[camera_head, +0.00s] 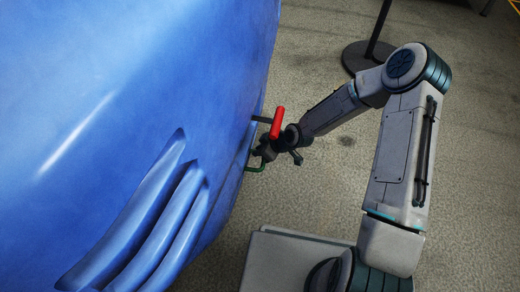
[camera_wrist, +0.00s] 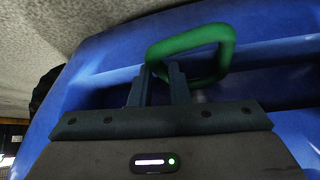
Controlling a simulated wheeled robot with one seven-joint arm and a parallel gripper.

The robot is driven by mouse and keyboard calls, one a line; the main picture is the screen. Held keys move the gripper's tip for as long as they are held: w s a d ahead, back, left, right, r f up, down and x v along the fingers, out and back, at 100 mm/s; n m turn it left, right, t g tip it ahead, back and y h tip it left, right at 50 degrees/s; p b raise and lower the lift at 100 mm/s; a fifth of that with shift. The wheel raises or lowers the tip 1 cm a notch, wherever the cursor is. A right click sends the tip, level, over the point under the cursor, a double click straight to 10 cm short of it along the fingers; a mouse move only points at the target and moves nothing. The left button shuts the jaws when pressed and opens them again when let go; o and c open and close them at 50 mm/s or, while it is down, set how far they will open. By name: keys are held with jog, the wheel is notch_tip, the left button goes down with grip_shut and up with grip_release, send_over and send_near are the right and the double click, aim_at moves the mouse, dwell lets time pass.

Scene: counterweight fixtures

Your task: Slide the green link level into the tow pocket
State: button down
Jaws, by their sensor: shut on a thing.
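The green link (camera_wrist: 200,37) is a rounded loop in the wrist view, just past my fingertips. A small part of the green link (camera_head: 256,169) shows in the head view, beside the blue body. My gripper (camera_wrist: 161,72) is shut on the link's near left part, and the loop reaches to the right and up. In the head view my gripper (camera_head: 264,151) is close against the right side of the blue body (camera_head: 130,70). I cannot make out the tow pocket clearly; my gripper and the body's curve may hide it.
A red bar (camera_head: 277,122) stands beside my wrist in the head view; I cannot tell what it is fixed to. A dark stand with a round base (camera_head: 365,57) is on the floor behind my arm. Open floor (camera_head: 475,150) lies to the right.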

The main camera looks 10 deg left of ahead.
jog(key=shift+f, duration=0.15)
jog(key=c, duration=1.3)
grip_release()
jog(key=p+v, duration=0.7)
jog(key=v, duration=0.3)
